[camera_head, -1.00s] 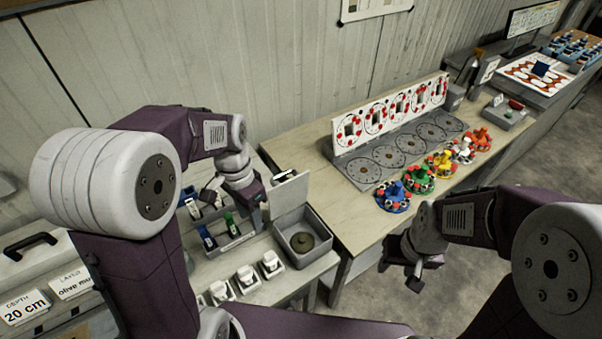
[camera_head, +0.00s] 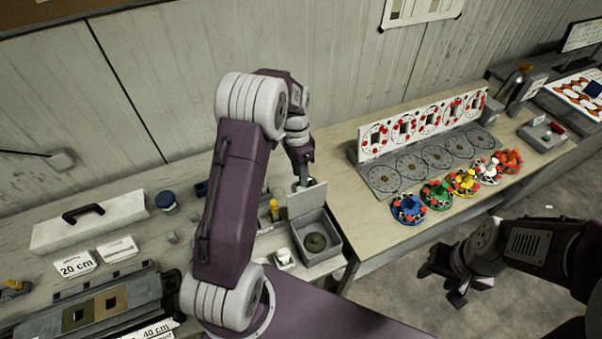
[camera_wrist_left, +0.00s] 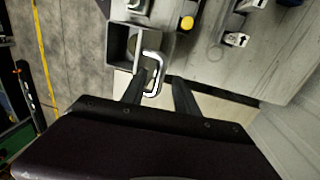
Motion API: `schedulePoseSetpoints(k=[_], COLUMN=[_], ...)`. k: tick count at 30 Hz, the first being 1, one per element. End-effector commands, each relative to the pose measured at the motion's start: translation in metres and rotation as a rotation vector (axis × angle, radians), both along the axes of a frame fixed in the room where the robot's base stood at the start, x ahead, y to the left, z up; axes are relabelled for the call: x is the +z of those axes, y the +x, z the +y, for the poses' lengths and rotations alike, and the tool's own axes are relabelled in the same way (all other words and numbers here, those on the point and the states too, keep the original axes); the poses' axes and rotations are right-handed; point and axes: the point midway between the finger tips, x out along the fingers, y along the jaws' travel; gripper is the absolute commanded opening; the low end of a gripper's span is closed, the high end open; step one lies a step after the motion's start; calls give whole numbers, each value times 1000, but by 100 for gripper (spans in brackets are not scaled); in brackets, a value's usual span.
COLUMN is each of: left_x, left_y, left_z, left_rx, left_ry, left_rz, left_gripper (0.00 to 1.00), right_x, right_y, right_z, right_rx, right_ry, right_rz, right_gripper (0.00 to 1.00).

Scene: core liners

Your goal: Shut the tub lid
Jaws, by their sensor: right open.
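The grey tub (camera_head: 334,254) stands on the left bench with its lid (camera_head: 308,203) raised upright at the back. A round olive-brown item (camera_head: 315,242) lies inside it. My left gripper (camera_head: 302,180) is just behind the raised lid. In the left wrist view my left gripper (camera_wrist_left: 160,76) has its fingers apart, with a pale looped handle (camera_wrist_left: 152,72) by the left finger; whether it touches the handle I cannot tell. The tub's open box (camera_wrist_left: 112,45) shows beyond. My right gripper (camera_head: 447,285) is open and empty over the floor, right of the benches.
A white cup holder (camera_head: 284,258) and a yellow-topped item (camera_head: 274,210) stand left of the tub. On the right bench are a panel of dials (camera_head: 425,122) and several coloured knob pieces (camera_head: 408,208). The grey wall (camera_head: 340,70) is close behind.

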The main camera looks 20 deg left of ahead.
Motion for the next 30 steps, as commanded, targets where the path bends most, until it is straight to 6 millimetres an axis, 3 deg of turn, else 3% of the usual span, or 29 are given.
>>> schedulePoseSetpoints(k=[5, 12, 16, 30], left_x=[-15, -17, -17, -16], left_y=[-2, -1, -1, -1], left_z=[-2, -2, -2, -2], left_rx=[0, 0, 0, 0], left_ry=[0, 0, 0, 1], left_rz=[0, -1, -1, -2], left_gripper=[36, 36, 0, 0], right_x=[6, 5, 5, 5], right_y=[0, 0, 0, 0], right_z=[0, 0, 0, 0], right_rx=[0, 0, 0, 0], right_ry=[0, 0, 0, 0], right_rz=[0, 0, 0, 0], right_gripper=[47, 47, 47, 47])
